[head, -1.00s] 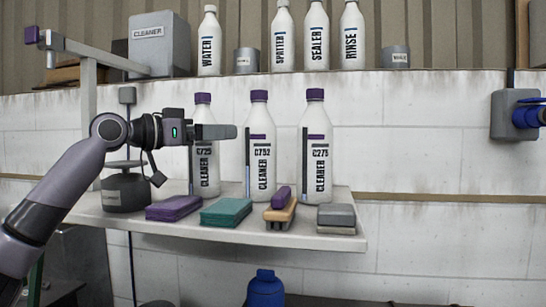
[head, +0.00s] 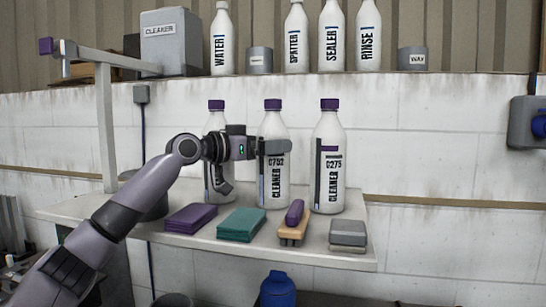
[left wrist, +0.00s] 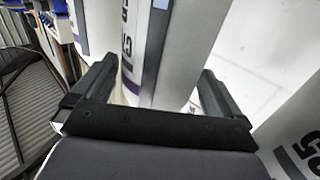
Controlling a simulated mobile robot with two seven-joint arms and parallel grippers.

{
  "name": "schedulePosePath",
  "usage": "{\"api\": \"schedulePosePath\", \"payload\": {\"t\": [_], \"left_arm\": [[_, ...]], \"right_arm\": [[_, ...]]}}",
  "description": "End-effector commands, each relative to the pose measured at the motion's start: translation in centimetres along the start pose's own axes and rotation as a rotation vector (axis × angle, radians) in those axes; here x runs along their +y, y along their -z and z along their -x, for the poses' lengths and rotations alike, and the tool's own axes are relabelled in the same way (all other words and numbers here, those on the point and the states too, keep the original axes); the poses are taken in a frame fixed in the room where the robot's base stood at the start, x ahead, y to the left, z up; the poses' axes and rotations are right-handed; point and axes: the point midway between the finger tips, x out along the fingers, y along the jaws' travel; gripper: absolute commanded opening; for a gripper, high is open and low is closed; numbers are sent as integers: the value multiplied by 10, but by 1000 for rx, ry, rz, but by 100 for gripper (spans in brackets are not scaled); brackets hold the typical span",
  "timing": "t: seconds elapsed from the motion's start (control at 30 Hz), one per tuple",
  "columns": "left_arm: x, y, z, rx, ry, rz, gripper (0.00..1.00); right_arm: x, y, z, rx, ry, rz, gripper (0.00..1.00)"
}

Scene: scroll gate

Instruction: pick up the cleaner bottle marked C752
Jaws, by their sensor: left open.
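The cleaner bottle marked C752 (head: 273,190) is the middle of three white, purple-capped bottles on the shelf and stands upright. My left gripper (head: 274,147) is open at its upper body and hides part of it. In the left wrist view a white bottle with a purple label band (left wrist: 178,50) shows between the open fingers (left wrist: 158,92); I cannot tell how deep between them it sits. The C275 bottle (head: 328,185) stands to its right. The left bottle (head: 216,122) is partly covered by my arm, its marking hidden. My right gripper is out of view.
The shelf (head: 190,241) holds a purple sponge (head: 191,217), a green sponge (head: 241,224), a brush (head: 293,225) and a grey block (head: 348,233) in front of the bottles. An upper ledge holds more bottles and a grey CLEANER canister (head: 170,42).

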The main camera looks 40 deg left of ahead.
Motion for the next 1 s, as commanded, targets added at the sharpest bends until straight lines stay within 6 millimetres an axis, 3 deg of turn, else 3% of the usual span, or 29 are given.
{"api": "schedulePosePath", "payload": {"t": [0.13,0.4,0.6,1.0], "left_arm": [[0,3,-14,3,0,1,100],[0,1,-17,2,1,0,100],[0,1,-17,2,1,0,43],[0,9,-16,8,1,0,44]], "right_arm": [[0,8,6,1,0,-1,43],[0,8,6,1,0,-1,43],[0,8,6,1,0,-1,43],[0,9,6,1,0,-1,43]]}}
